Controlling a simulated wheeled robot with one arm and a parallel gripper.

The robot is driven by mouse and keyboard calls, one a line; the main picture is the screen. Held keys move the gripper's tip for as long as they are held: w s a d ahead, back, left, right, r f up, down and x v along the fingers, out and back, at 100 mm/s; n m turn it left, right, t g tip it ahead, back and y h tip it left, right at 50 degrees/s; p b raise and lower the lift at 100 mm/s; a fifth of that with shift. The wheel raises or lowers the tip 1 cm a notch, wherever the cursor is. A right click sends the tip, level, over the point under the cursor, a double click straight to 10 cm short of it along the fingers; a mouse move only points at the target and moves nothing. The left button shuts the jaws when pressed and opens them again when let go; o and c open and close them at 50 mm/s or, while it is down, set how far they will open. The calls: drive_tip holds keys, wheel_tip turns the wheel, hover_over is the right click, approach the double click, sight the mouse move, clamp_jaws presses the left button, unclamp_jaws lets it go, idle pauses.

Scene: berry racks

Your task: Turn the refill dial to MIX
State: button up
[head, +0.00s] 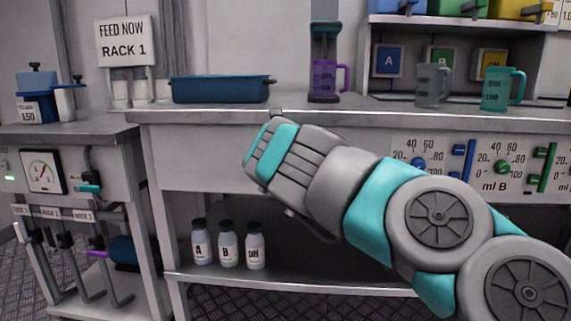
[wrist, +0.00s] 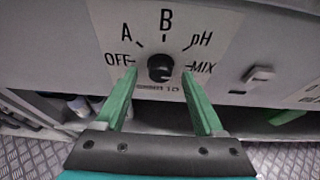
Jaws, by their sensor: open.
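The refill dial (wrist: 160,68) is a round black knob on a white panel face, ringed by the labels OFF, A, B, pH and MIX. MIX (wrist: 202,68) is at the right of the dial. I cannot tell which label the knob points at. My gripper (wrist: 158,73) is open, with its green fingers on the left and right of the knob. I cannot tell if they touch it. In the head view my arm's end (head: 270,150) is at the bench front and the dial is hidden behind it.
A small switch (wrist: 254,76) sits right of the dial panel. Above, the bench top holds a blue tray (head: 220,90), a purple jug (head: 323,77) and a teal jug (head: 497,90). Bottles labelled A, B and pH (head: 228,246) stand on the lower shelf.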

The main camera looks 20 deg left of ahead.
drive_tip(key=v, duration=0.7)
drive_tip(key=shift+s+p, duration=0.3)
drive_tip(key=shift+p, duration=0.05)
drive_tip(key=shift+d, duration=0.15)
drive_tip(key=shift+r, duration=0.1)
